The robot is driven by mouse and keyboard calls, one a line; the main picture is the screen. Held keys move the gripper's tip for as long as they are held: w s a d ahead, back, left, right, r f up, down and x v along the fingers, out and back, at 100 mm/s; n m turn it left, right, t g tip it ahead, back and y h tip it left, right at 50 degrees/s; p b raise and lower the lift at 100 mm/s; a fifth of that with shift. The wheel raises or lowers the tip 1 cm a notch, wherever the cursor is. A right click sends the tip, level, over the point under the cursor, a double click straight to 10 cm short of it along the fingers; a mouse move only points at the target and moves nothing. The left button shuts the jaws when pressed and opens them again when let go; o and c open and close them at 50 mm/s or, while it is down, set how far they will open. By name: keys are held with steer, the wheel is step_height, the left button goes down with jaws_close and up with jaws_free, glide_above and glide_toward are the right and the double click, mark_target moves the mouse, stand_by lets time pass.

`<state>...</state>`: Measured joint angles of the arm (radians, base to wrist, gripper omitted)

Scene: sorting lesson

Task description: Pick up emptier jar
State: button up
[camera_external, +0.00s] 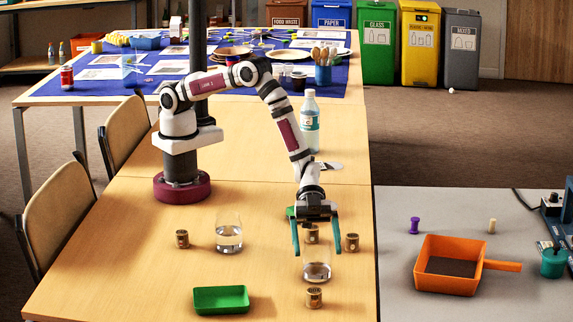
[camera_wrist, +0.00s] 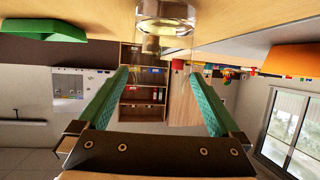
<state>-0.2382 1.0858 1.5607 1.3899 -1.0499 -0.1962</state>
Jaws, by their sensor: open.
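Two clear glass jars with some clear liquid stand upright on the wooden table. One jar (camera_external: 229,234) stands left of my gripper; the other jar (camera_external: 316,268) is at the right, below my gripper. Both are part filled, and I cannot tell surely which holds less. My gripper (camera_external: 316,247) is open and empty, its teal fingers pointing down above the right jar and spread about as wide as it. In the wrist view, a jar (camera_wrist: 167,22) shows at the top centre, beyond the gap between the fingers of my gripper (camera_wrist: 158,76).
Several small brass-coloured tins stand around the jars, including one in front (camera_external: 314,298) and one at right (camera_external: 352,243). A green tray (camera_external: 221,308) lies front left. A bottle (camera_external: 309,125) stands behind. An orange pan (camera_external: 448,284) sits on the grey table at right.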

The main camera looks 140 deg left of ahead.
steer(key=shift+w+d+f, duration=0.1)
steer(key=shift+w+d, duration=0.05)
steer(key=shift+w, duration=0.05)
steer(key=c, duration=1.4)
steer(key=shift+r, duration=0.2)
jaws_close()
steer(key=shift+r, duration=0.65)
steer(key=s+d+r, duration=0.6)
steer(key=d+r, duration=0.3)
steer(key=shift+s+d+r, duration=0.2)
steer(key=shift+d, duration=0.15)
stand_by(1.3)
